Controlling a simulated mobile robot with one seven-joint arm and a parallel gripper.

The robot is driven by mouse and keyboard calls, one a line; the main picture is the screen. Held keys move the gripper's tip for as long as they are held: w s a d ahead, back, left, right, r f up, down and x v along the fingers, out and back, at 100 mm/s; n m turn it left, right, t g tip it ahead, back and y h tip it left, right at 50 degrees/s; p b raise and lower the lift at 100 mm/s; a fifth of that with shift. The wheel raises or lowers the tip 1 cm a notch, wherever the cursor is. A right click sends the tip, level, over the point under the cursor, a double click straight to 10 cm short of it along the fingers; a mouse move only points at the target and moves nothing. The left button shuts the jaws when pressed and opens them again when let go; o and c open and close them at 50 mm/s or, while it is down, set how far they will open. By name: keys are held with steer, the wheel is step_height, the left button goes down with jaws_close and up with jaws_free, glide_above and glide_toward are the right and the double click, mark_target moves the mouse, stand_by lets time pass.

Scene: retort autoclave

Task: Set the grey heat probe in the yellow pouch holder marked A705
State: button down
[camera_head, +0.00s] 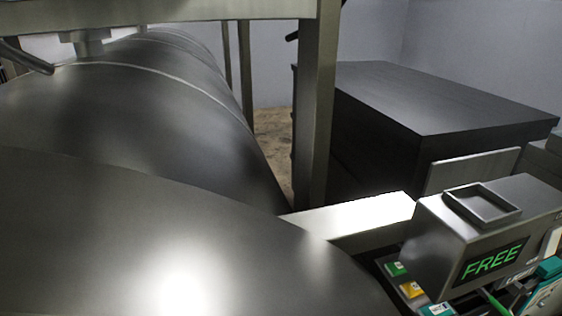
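No grey heat probe can be made out. A small yellow block (411,289) with a pale label sits at the lower right, between a green one (395,269) and a teal one (437,310). The label is too small to read, so I cannot tell whether it is the pouch holder marked A705. My gripper is not in view.
A large grey metal cylinder (120,110) fills the left. A metal post (315,110) and a dark block (430,95) stand behind.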

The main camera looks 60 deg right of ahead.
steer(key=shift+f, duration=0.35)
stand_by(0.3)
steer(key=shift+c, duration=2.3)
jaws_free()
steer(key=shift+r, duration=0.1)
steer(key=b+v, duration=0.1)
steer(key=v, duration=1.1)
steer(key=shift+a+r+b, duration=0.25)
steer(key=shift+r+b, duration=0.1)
